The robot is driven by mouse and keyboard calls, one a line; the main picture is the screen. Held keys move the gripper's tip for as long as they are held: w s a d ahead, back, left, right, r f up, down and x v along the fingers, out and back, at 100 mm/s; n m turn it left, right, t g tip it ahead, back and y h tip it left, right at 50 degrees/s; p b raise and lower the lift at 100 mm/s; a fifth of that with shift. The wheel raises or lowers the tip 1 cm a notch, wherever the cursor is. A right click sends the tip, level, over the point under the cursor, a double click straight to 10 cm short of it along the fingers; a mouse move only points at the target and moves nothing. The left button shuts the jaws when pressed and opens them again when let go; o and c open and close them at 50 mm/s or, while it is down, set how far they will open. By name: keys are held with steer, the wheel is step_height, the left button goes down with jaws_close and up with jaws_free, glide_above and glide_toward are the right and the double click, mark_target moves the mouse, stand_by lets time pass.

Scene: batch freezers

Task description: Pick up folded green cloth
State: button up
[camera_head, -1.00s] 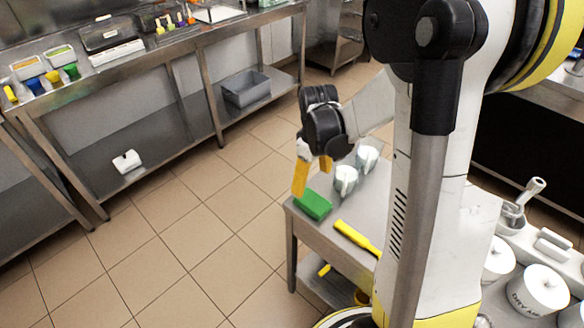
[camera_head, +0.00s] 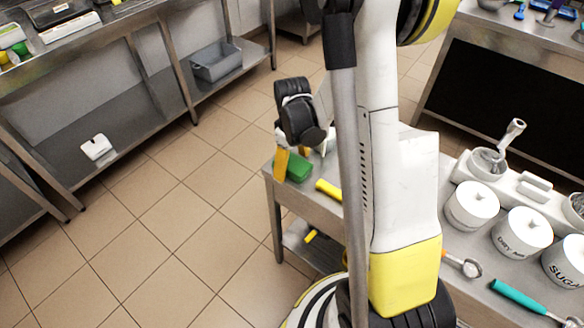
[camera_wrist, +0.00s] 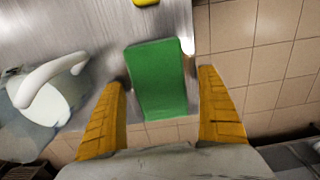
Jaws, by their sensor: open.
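In the wrist view the cloth (camera_wrist: 157,80) lies flat between my two yellow fingers, near the table's edge. My gripper (camera_head: 290,160) is open, with its fingers pointing down at the cloth's left side in the head view. In the wrist view my gripper (camera_wrist: 162,115) has one finger on each side of the cloth's lower part, with gaps visible. I cannot tell how high the fingertips are above the table.
A clear pitcher with a white handle (camera_wrist: 50,80) stands left of the cloth in the wrist view. A yellow-handled tool (camera_head: 328,189) lies close by on the table. White lidded canisters (camera_head: 472,205) stand on the right. The tiled floor (camera_head: 170,230) is open.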

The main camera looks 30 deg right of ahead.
mark_target(292, 162)
steer(key=c, duration=1.2)
step_height(292, 162, up, 10)
steer(key=p, duration=0.4)
steer(key=shift+r, duration=0.1)
steer(key=shift+c, duration=0.2)
